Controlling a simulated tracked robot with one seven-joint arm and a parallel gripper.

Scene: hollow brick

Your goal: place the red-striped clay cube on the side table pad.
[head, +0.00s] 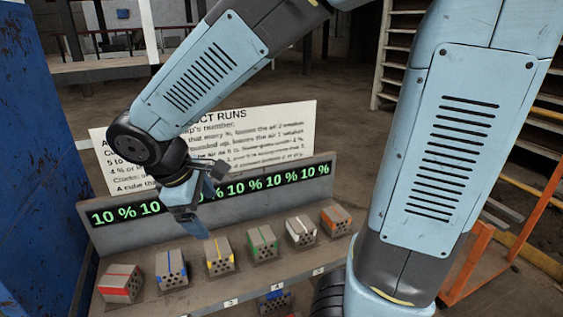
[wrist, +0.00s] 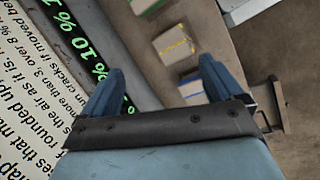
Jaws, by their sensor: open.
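The red-striped clay cube (head: 120,283) sits at the left end of a row of striped cubes on the grey bench in the head view. Its front face shows several holes. My gripper (head: 193,222) is above the bench, behind and above the blue-striped (head: 171,270) and yellow-striped (head: 219,258) cubes, up and right of the red-striped one. In the wrist view my gripper (wrist: 162,70) is open with nothing between its fingers. The yellow-striped cube (wrist: 174,46) shows beyond the fingers. I cannot see the red-striped cube in the wrist view. I cannot make out the side table pad.
Green-striped (head: 262,243), white-striped (head: 300,232) and orange-striped (head: 335,221) cubes continue the row rightward. A lit percent display (head: 240,188) and a text board (head: 270,135) stand behind it. A blue wall (head: 45,170) is at left.

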